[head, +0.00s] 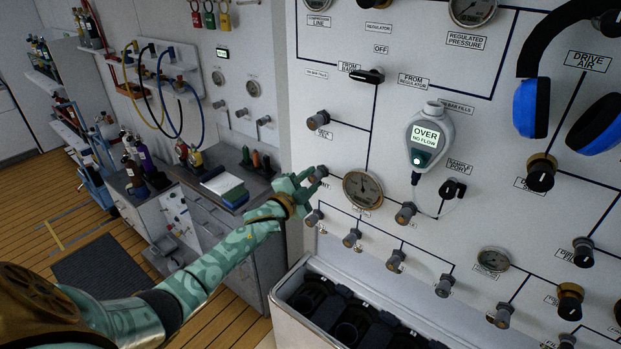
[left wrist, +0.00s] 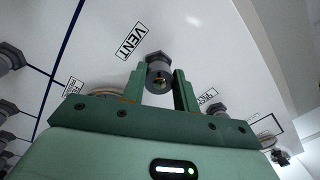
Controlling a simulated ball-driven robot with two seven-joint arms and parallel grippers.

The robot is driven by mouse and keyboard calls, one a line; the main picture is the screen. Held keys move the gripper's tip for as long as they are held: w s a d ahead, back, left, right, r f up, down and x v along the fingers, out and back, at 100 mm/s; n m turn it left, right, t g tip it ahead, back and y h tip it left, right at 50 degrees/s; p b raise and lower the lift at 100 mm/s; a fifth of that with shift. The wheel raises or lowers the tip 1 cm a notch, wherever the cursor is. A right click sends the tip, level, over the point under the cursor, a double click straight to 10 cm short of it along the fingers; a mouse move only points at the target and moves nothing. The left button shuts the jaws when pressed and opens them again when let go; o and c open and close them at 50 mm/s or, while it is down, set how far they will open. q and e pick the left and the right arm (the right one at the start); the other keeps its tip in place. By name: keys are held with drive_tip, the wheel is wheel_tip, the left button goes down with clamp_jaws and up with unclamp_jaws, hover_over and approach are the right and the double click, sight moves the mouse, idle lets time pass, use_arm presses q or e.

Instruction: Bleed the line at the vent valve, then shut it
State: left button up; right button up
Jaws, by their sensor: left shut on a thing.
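The vent valve (head: 319,172) is a small grey knob on the white panel, at the edge of its left part in the head view. In the left wrist view the vent knob (left wrist: 158,73) sits between the two green fingers, beside a label reading VENT (left wrist: 129,41). My left gripper (head: 306,182) reaches the panel from the left and is shut on this knob; it also shows in the left wrist view (left wrist: 158,92). In the head view the gripper partly hides the label. A round gauge (head: 363,189) is just right of the valve. My right gripper is not in view.
A handheld analyser (head: 428,138) reading OVER, NO FLOW hangs on the panel. Several grey knobs, including one below the vent (head: 314,217), are close by. Blue headphones (head: 533,107) hang at upper right. An open bin (head: 289,285) stands below the panel.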

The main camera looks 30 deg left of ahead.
use_arm(q)
drive_tip(key=shift+f, duration=0.15)
idle(0.3)
drive_tip(key=o, duration=1)
drive_tip(key=shift+s, duration=0.1)
drive_tip(key=s, duration=1.6)
drive_tip(key=shift+s+a+f, duration=0.1)
drive_tip(key=shift+a+f, duration=0.15)
drive_tip(key=shift+a, duration=0.1)
